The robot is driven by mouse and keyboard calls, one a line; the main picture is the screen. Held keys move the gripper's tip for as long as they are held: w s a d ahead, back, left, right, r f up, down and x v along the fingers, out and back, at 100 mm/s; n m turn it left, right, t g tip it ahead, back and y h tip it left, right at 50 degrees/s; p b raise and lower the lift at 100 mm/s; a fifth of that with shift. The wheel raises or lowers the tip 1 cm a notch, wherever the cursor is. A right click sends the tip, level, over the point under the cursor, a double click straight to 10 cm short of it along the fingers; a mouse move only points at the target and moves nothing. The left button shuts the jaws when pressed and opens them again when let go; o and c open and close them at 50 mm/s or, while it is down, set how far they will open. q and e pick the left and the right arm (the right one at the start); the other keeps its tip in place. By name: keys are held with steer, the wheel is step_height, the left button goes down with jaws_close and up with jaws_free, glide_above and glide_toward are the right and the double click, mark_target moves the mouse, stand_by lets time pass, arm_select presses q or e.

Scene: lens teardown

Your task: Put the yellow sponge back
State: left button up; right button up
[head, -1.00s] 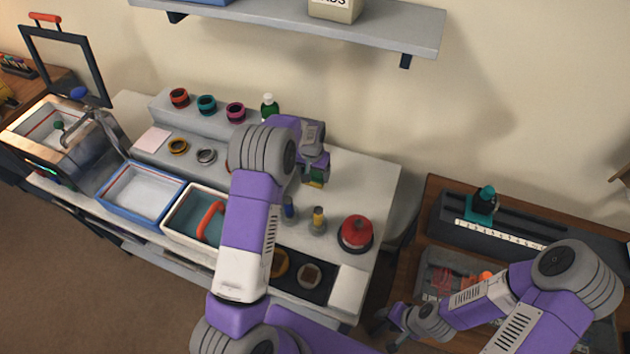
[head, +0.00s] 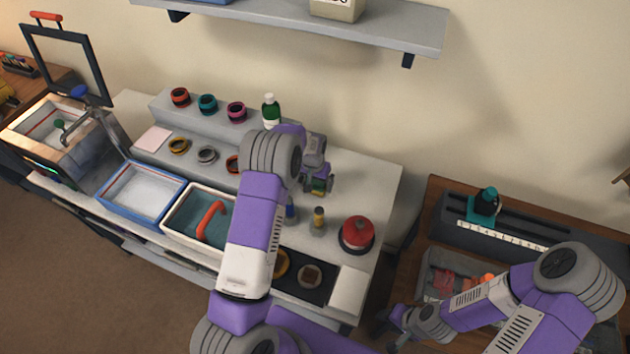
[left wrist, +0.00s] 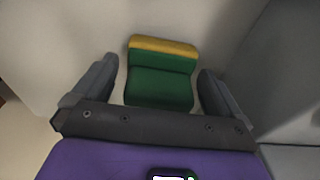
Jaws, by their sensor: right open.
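The sponge (left wrist: 162,72) shows between my left gripper's fingers in the left wrist view, as a green block with a yellow band along its far edge. A small green and yellow part of it (head: 319,186) shows at the left gripper in the head view. My left gripper (head: 318,191) is over the white bench, behind the small bottles. Its fingers (left wrist: 156,86) are open, one on each side of the sponge, with a visible gap on both sides. My right gripper (head: 390,322) is open, low at the front of the brown table.
A blue-rimmed tray (head: 113,205) and a white bin (head: 170,225) with a red handle stand at the bench front. A red domed object (head: 357,233) and a yellow-capped bottle (head: 318,221) stand right of my left arm.

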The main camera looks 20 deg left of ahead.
arm_select(q)
steer(key=shift+r, duration=0.1)
steer(key=shift+r, duration=0.3)
step_height(320, 180, up, 12)
steer(key=s+p, duration=0.1)
steer(key=shift+s+f, duration=0.25)
